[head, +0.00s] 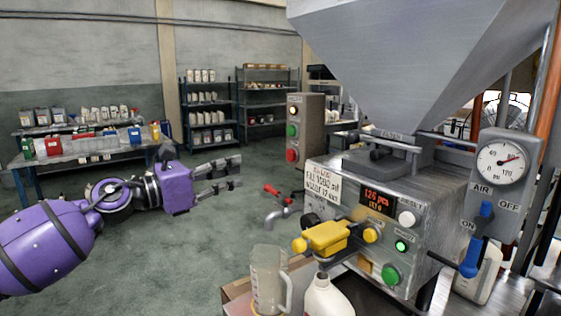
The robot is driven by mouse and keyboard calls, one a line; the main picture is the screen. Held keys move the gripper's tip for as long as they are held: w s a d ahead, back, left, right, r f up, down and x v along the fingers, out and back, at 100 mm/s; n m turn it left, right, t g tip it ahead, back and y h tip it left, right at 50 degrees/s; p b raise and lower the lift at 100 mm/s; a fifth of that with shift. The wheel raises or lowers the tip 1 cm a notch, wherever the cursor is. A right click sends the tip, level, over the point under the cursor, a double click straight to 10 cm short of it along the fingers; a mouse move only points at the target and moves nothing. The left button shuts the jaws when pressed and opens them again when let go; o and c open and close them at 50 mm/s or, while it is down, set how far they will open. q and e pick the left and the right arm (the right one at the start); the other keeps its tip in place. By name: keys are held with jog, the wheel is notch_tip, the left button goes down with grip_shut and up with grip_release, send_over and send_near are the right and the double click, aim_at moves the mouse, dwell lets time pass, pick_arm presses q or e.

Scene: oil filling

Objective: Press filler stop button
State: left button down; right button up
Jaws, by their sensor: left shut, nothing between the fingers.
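The filling machine (450,195) stands at the right under a large steel hopper. Its front has a lit display (380,199), a white button (407,218), a lit green button (400,246), a yellow button (370,235) and a larger green button (391,273). A separate grey control post (312,125) stands behind with an amber, a green and a red button (291,155). I cannot read which is labelled stop. My right gripper is not in view.
A yellow nozzle block (326,237) juts out over a white bottle (327,297). A clear jug (269,280) stands beside it. A red-handled tap (277,205) is near my left gripper. A pressure gauge (501,162) and blue valve handles are at the right.

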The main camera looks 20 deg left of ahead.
aim_at(290, 156)
pick_arm(q)
jog(key=p+x, duration=0.2)
jog(key=x, duration=1.1)
jog(key=shift+d+r+p, duration=0.1)
jog(key=shift+r+p, duration=0.05)
jog(key=shift+p, duration=0.25)
jog(key=shift+w+d, duration=0.25)
jog(key=shift+w, duration=0.15)
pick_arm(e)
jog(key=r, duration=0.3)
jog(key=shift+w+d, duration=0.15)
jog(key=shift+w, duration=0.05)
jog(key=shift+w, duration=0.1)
pick_arm(q)
jog(key=shift+x, duration=0.8)
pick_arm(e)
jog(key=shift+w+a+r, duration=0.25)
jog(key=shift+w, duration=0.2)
